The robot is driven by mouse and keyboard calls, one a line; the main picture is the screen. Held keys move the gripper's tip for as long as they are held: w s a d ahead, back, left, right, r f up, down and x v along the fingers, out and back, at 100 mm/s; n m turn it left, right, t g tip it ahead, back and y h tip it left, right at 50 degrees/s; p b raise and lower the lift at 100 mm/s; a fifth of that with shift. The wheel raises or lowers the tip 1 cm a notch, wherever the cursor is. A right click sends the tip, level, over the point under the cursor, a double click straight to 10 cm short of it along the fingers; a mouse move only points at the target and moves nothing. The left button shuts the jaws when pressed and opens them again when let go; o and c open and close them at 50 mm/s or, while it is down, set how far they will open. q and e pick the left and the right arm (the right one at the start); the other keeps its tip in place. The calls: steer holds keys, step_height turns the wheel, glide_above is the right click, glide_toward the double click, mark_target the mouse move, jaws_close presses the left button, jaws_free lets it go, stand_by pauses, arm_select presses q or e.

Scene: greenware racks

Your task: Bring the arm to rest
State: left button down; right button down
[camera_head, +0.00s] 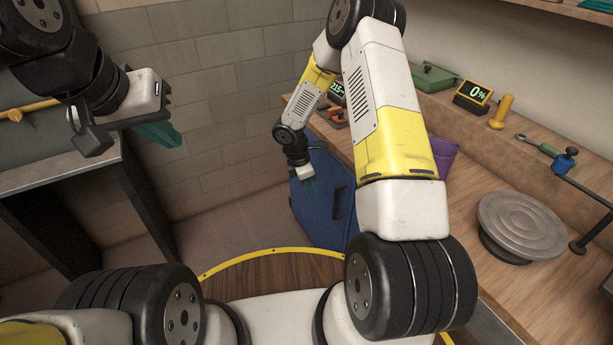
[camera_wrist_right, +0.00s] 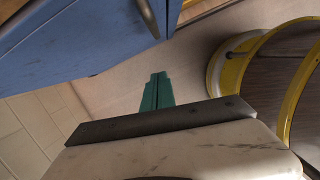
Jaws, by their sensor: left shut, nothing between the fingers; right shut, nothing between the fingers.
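My left gripper (camera_head: 160,134) is at the upper left in the head view, in front of the brick wall. Its green fingers are together with nothing between them. My right gripper (camera_head: 308,186) hangs low beside the blue cabinet (camera_head: 325,205), left of the workbench. In the right wrist view its green fingers (camera_wrist_right: 157,92) are closed together and empty, pointing over the pale floor. The cabinet (camera_wrist_right: 80,40) is at the upper left of that view, apart from the fingers. My right arm covers part of the bench.
The wooden bench (camera_head: 480,150) runs along the right, with a grey turntable (camera_head: 522,222), a purple container (camera_head: 443,155), a yellow-handled tool (camera_head: 501,112) and a display reading 0% (camera_head: 473,93). A dark-framed table (camera_head: 60,170) stands at the left. Floor shows between.

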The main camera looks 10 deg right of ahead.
steer(key=s+d+r+m+t, duration=0.1)
steer(key=s+r+m, duration=0.15)
steer(key=r, duration=0.65)
steer(key=s+d+r+m, duration=0.1)
steer(key=s+r+m, duration=0.15)
steer(key=r, duration=0.55)
steer(key=s+d+r+m+t, duration=0.15)
steer(key=r+m, duration=0.25)
steer(key=r, duration=0.5)
steer(key=s+a+r+m+t+y, duration=0.1)
steer(key=s+r+m+y, duration=0.1)
steer(key=s+r+m, duration=0.3)
steer(key=s+a+r+m+t+y, duration=0.1)
steer(key=s+r+m+t+y, duration=0.1)
steer(key=s+r+m, duration=0.3)
steer(key=s+r+y, duration=0.1)
steer(key=s+r, duration=0.3)
steer(key=s, duration=0.5)
steer(key=shift+a, duration=0.15)
